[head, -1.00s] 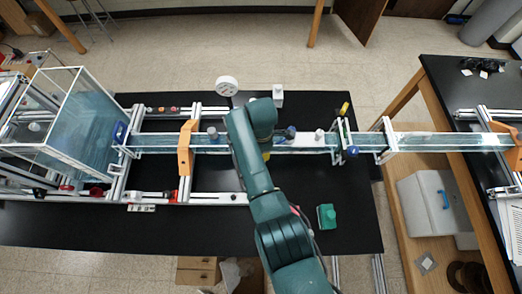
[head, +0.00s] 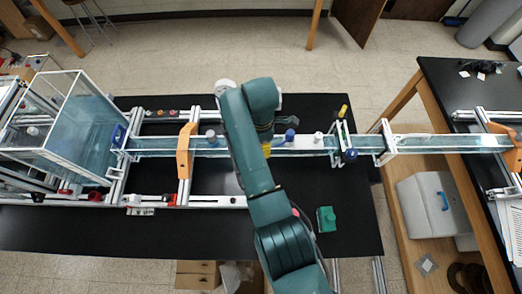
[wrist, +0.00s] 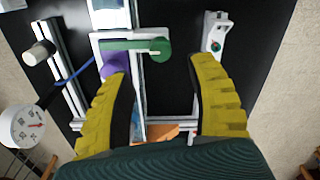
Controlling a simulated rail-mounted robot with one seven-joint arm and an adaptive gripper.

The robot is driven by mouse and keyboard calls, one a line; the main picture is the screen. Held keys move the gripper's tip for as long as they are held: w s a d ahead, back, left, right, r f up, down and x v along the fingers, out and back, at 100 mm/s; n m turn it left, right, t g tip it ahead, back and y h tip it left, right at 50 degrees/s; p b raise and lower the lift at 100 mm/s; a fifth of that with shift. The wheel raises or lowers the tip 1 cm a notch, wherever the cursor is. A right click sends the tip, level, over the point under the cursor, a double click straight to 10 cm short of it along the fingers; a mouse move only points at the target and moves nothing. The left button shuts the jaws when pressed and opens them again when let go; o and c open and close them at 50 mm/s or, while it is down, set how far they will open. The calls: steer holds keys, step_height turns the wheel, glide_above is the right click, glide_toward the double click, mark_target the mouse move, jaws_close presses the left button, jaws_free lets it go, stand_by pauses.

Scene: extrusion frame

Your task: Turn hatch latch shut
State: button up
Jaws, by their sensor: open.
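A green lever with a round hub (wrist: 160,49), which looks like the hatch latch, shows in the wrist view. Its arm points left from the hub, across a white frame. My gripper (wrist: 158,66) is open, its two yellow fingers reaching towards the lever with nothing between the tips. In the head view only a bit of yellow finger (head: 266,150) shows below my arm, over the channel. The latch is hidden there.
A white dial gauge (wrist: 22,127) stands at the left in the wrist view. A white bracket with a green button (wrist: 215,46) is at the right. In the head view, an orange bracket (head: 184,150) and blue-topped knob (head: 290,135) flank my arm along the clear channel (head: 300,145).

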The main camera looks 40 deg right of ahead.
step_height(320, 180, up, 4)
stand_by(0.6)
steer(key=w+a+r+t+p, duration=0.4)
steer(key=w+a+r+t, duration=0.15)
steer(key=a+r, duration=0.35)
steer(key=w+a+r+m+t+p, duration=0.15)
steer(key=a+r+t, duration=0.3)
steer(key=r, duration=0.45)
steer(key=s+r+m+t, duration=0.4)
steer(key=r, duration=0.5)
steer(key=s+a+r+m+t, duration=0.1)
steer(key=s+r+m+t, duration=0.3)
steer(key=r, duration=0.6)
steer(key=s+r+m+t, duration=0.4)
steer(key=s+r, duration=0.1)
steer(key=r, duration=0.4)
steer(key=shift+a+r, duration=0.25)
steer(key=shift+a, duration=0.1)
